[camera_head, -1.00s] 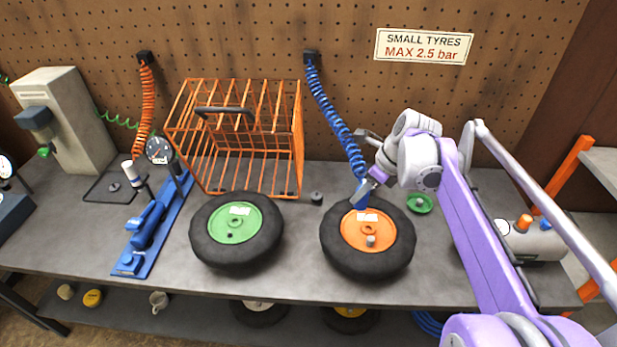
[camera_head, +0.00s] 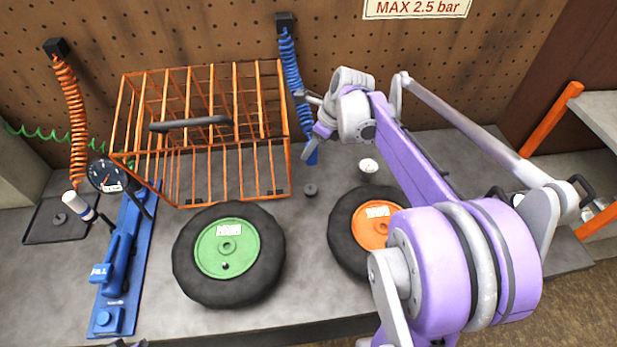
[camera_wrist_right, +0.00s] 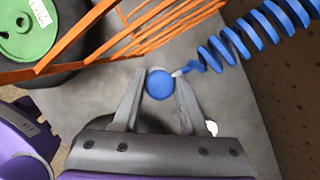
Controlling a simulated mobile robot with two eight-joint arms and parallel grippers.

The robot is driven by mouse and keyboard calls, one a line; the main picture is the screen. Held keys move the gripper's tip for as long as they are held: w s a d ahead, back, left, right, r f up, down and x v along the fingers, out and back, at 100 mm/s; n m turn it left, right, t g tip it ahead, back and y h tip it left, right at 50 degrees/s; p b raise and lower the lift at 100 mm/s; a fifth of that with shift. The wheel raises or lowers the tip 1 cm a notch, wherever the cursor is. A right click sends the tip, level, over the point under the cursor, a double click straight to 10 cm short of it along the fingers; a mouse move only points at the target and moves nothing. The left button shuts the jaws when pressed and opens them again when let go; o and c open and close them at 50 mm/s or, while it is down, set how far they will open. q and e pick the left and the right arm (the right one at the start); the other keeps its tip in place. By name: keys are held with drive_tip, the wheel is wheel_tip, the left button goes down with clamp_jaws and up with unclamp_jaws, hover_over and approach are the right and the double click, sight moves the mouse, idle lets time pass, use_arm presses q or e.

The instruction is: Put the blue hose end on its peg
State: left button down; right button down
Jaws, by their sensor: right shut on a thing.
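The blue hose end (camera_head: 312,154) is between the fingers of my right gripper (camera_head: 312,122), which is shut on it, right of the orange wire cage. In the right wrist view its round blue face (camera_wrist_right: 160,84) sits between the two grey fingers (camera_wrist_right: 158,98). The blue coiled hose (camera_head: 291,65) runs up to a black bracket (camera_head: 286,22) on the pegboard; its coils (camera_wrist_right: 262,32) also show in the right wrist view. I cannot tell which part is the hose's peg. A small dark part at the lower left edge may belong to my left gripper.
The wire cage (camera_head: 190,137) stands close left of the hose end. A green-hubbed wheel (camera_head: 228,287) and an orange-hubbed wheel (camera_head: 346,218) lie in front, the latter partly hidden by my arm. A white-topped round thing (camera_head: 368,166) is nearby.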

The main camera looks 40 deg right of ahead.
hover_over(310, 185)
wheel_tip(310, 185, down, 8)
drive_tip(key=shift+s+r, duration=0.1)
use_arm(q)
drive_tip(key=shift+s+f+b, duration=0.1)
drive_tip(key=shift+f+b, duration=0.25)
drive_tip(key=shift+f, duration=0.3)
use_arm(e)
drive_tip(key=shift+f, duration=2.4)
use_arm(q)
drive_tip(key=shift+f, duration=0.1)
use_arm(e)
drive_tip(key=shift+a, duration=0.1)
drive_tip(key=shift+f, duration=0.2)
use_arm(q)
drive_tip(key=shift+s+f, duration=0.1)
use_arm(e)
drive_tip(key=shift+c, duration=2.2)
unclamp_jaws()
drive_tip(key=shift+r, duration=0.1)
